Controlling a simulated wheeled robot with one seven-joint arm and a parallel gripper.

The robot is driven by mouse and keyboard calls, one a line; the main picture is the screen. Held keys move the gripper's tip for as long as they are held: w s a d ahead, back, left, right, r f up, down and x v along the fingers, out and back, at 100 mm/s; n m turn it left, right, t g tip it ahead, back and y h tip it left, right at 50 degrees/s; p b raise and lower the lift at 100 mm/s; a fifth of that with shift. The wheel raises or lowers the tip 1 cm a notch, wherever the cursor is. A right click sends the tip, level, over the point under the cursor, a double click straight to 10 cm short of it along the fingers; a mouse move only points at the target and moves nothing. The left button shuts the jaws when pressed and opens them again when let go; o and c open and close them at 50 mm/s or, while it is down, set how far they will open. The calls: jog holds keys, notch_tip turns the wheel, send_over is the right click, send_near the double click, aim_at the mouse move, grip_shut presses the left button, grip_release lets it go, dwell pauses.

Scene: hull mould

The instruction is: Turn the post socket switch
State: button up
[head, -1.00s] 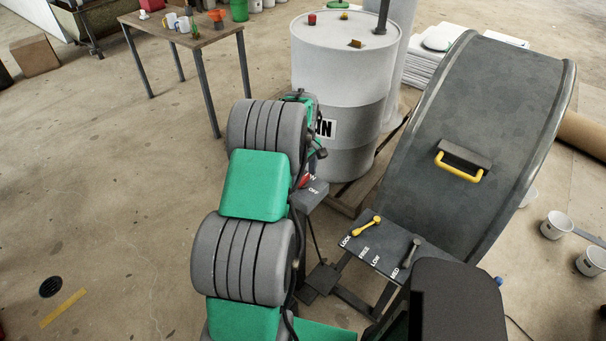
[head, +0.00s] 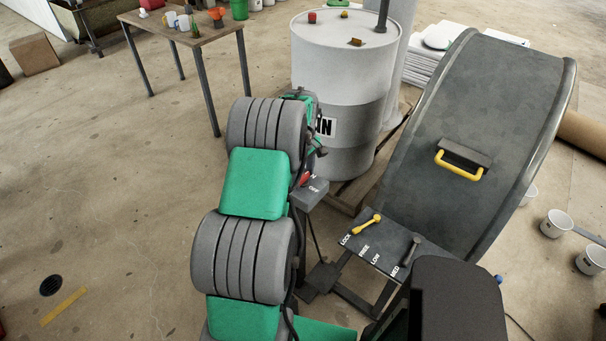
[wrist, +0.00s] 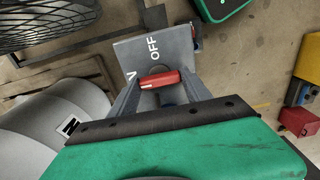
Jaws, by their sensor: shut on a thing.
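The post socket switch is a grey box (head: 312,193) on a post, with a red handle (head: 305,179) at its left edge in the head view. In the wrist view the box (wrist: 150,52) carries a white OFF label and a partly covered second label. The red handle (wrist: 160,79) lies crosswise between the fingers of my gripper (wrist: 160,84), which is shut on it. The handle points toward neither label clearly. In the head view my arm hides most of the gripper.
A grey and white drum (head: 340,90) stands behind the post.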

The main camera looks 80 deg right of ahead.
jog(key=shift+d+m+b, duration=0.1)
jog(key=shift+m+b, duration=0.2)
jog(key=shift+m, duration=0.1)
jog(key=m+b, duration=0.2)
jog(key=m, duration=0.1)
jog(key=shift+f+m, duration=0.1)
jog(key=shift+m, duration=0.3)
jog(key=m+b, duration=0.1)
jog(key=m, duration=0.3)
jog(key=shift+m+b, duration=0.3)
jog(key=shift+b, duration=0.05)
jog(key=m+b, duration=0.1)
jog(key=m, duration=0.5)
jog(key=m+b, duration=0.1)
jog(key=m, duration=0.1)
jog(key=shift+r+m, duration=0.2)
jog(key=shift+m, duration=0.1)
jog(key=o, duration=1.4)
jog(key=shift+f, duration=0.1)
jog(key=shift+c, duration=0.2)
